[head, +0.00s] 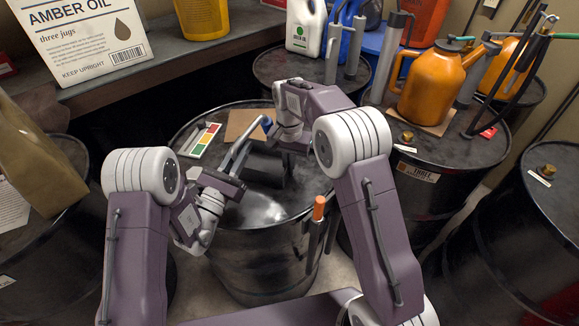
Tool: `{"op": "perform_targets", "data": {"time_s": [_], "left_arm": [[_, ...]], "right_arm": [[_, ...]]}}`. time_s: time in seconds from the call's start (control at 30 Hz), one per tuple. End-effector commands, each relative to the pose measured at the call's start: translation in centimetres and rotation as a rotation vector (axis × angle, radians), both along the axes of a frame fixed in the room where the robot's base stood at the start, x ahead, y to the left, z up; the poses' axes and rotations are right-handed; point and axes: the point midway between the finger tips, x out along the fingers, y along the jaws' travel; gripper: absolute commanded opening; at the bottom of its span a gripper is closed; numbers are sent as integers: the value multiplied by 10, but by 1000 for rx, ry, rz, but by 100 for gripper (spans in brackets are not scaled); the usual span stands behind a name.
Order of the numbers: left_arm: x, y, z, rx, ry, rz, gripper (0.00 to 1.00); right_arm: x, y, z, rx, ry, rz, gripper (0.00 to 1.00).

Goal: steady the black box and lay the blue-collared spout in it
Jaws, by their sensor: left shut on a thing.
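The blue-collared spout (266,123) is partly in view above the middle drum, its blue part showing close to my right gripper. My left gripper (240,155) is shut on the spout and holds it at a slant over the drum top. The black box (268,172) is a dark shape on the drum top, under and between my two grippers; its outline and inside are hard to make out. My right gripper (284,151) points down at the box's far right side. Its fingers are mostly hidden, and I cannot tell whether they touch the box.
The middle drum's lid (262,210) is mostly bare at the front. A colour chart (208,139) and a brown card (243,126) lie behind. An orange-handled tool (319,208) hangs at the drum's right rim. An orange jug (432,88) stands on the right drum.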

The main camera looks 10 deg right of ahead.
Motion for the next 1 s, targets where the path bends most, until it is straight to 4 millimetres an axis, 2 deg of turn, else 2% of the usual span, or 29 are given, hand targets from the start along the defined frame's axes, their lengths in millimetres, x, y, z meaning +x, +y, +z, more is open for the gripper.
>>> {"op": "perform_targets", "data": {"time_s": [0.37,0.4,0.47,0.5,0.83,0.93,1.0], "left_arm": [[0,0,-6,-2,-2,0,0],[0,0,-6,-2,-2,0,19],[0,0,-6,-2,-2,0,36],[0,0,-6,-1,-2,0,39],[0,0,-6,-1,-1,0,39],[0,0,5,0,-4,0,39],[0,0,20,0,-7,-1,39]], "right_arm": [[0,0,0,1,0,0,0],[0,0,0,1,0,0,0],[0,0,0,1,0,0,0],[0,0,0,1,0,0,0],[0,0,0,0,-1,0,0],[0,0,0,0,-1,0,0],[0,0,0,0,-1,0,0]]}}
